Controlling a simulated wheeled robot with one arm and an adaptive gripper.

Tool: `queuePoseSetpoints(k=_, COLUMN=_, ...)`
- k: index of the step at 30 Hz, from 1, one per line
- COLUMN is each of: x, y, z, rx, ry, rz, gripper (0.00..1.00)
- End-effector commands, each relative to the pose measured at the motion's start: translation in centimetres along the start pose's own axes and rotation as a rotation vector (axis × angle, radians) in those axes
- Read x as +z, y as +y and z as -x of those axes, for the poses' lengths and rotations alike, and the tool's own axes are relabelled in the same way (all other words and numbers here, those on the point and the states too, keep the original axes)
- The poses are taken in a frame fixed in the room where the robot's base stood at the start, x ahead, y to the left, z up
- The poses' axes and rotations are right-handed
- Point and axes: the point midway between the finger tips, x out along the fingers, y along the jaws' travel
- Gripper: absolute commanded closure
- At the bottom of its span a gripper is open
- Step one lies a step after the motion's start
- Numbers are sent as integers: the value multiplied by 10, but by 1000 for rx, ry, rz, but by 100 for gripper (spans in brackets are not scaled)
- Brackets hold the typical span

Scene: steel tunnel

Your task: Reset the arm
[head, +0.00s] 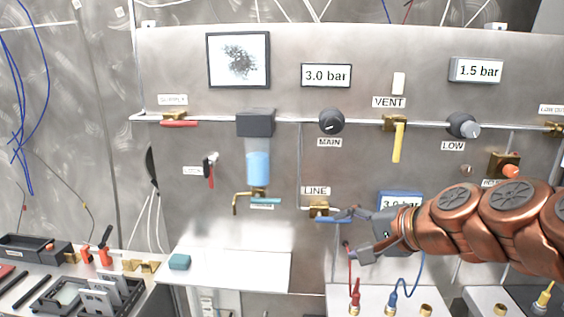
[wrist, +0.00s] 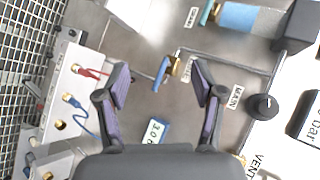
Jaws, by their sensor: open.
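My copper-coloured arm (head: 490,225) reaches in from the right in the head view. My gripper (head: 350,234) is open in front of the lower panel, beside the LINE valve. In the wrist view its two fingers (wrist: 160,72) are spread wide with nothing clamped. The blue handle of the LINE valve (head: 330,220) lies close to the upper finger in the head view. In the wrist view this handle (wrist: 161,73) shows between the fingers; I cannot tell whether they touch it. The arm partly hides the lower right of the panel.
The panel carries the yellow VENT handle (head: 398,143), MAIN knob (head: 331,121), LOW knob (head: 463,126) and a blue-filled reservoir (head: 258,166). Red (head: 355,292) and blue (head: 393,298) hose fittings stand below the gripper.

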Motion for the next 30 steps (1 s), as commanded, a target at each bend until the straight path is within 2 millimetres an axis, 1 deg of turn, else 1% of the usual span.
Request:
queuePoseSetpoints(k=1, x=23, y=19, z=-5, rx=72, ry=-43, rz=79, gripper=32)
queuePoseSetpoints(k=2, x=36, y=33, z=-7, rx=117, ry=-71, rz=126, gripper=32)
queuePoseSetpoints(k=3, x=52, y=53, z=-9, rx=182, ry=-112, rz=187, gripper=32)
queuePoseSetpoints(k=5, x=73, y=83, z=-8, rx=277, ry=-169, rz=278, gripper=32)
queuePoseSetpoints(k=6, x=86, y=104, z=-5, rx=341, ry=-210, rz=335, gripper=32)
queuePoseSetpoints(k=8, x=102, y=135, z=3, rx=438, ry=-268, rz=418, gripper=32)
queuePoseSetpoints(k=9, x=112, y=157, z=11, rx=505, ry=-312, rz=470, gripper=32)
queuePoseSetpoints(k=11, x=123, y=189, z=25, rx=604, ry=-372, rz=542, gripper=32)
queuePoseSetpoints(k=12, x=128, y=208, z=36, rx=666, ry=-411, rz=583, gripper=32)
queuePoseSetpoints(k=15, x=136, y=248, z=64, rx=804, ry=-500, rz=662, gripper=32)
queuePoseSetpoints(k=18, x=140, y=275, z=88, rx=903, ry=-566, rz=709, gripper=32)
queuePoseSetpoints(k=21, x=139, y=289, z=104, rx=961, ry=-602, rz=733, gripper=32)
queuePoseSetpoints(k=24, x=139, y=294, z=110, rx=983, ry=-616, rz=743, gripper=32)
queuePoseSetpoints(k=30, x=139, y=294, z=110, rx=984, ry=-618, rz=743, gripper=32)
